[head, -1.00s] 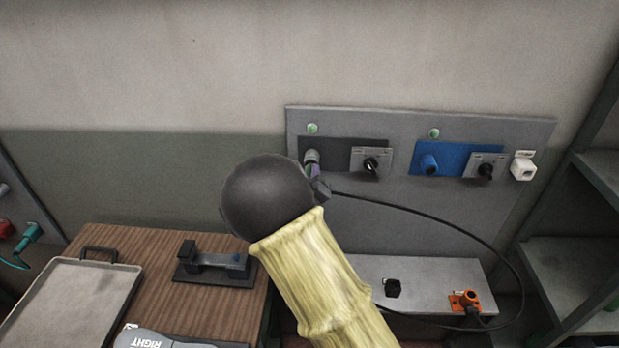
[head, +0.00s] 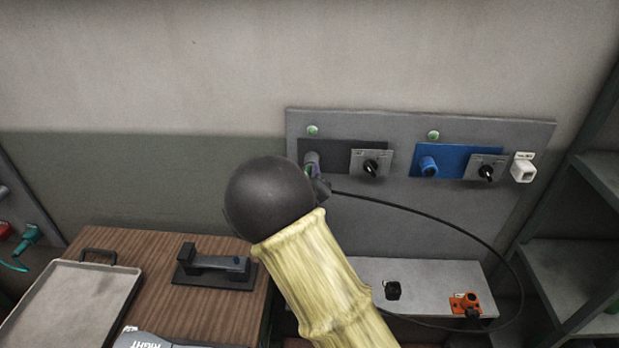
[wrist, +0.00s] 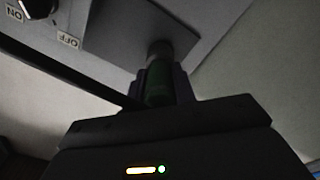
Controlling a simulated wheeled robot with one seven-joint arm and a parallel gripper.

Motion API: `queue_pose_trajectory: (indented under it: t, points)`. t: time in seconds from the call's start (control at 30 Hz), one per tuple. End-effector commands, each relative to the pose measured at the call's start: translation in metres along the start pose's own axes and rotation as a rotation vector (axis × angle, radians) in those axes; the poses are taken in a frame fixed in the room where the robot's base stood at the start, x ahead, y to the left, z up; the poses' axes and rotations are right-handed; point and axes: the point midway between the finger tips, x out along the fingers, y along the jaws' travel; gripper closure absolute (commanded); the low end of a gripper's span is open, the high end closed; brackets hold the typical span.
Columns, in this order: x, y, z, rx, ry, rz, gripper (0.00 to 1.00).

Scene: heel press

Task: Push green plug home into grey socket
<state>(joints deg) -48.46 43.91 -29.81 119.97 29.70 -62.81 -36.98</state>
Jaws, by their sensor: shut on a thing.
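The green plug (wrist: 158,90) shows dimly in the wrist view, between the fingers of my gripper (wrist: 165,88). My gripper is shut on it. The plug's front end meets the grey socket (wrist: 160,50) on a dark plate; I cannot tell how deep it sits. In the head view the grey socket (head: 311,158) is at the left of the panel, and a sliver of green shows just below it. My arm hides most of the gripper and plug there.
A rotary switch (head: 371,168) sits right of the grey socket. A blue socket (head: 428,165) and a second switch (head: 487,173) are further right. A black cable (head: 440,222) loops to the shelf below, which holds an orange fitting (head: 465,304). A tray (head: 75,300) lies on the wooden bench.

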Motion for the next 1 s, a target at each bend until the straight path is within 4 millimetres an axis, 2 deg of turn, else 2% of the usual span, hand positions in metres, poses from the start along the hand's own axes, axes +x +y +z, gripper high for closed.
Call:
queue_pose_trajectory:
  t: [0.17,0.2,0.3,0.33,0.73,0.87,1.0]
  points:
    - [0.004,0.0,0.0,0.0,0.001,0.001,1.0]
    - [0.004,0.0,0.0,0.0,0.001,0.001,0.7]
    - [0.003,0.0,0.0,0.0,0.001,0.001,0.5]
    - [0.003,0.0,0.0,0.0,0.001,0.001,0.48]
    - [-0.003,-0.001,0.0,0.0,0.001,0.0,0.48]
    - [-0.018,-0.002,0.001,0.001,0.002,-0.001,0.48]
    - [-0.044,-0.003,0.001,0.002,0.002,-0.001,0.48]
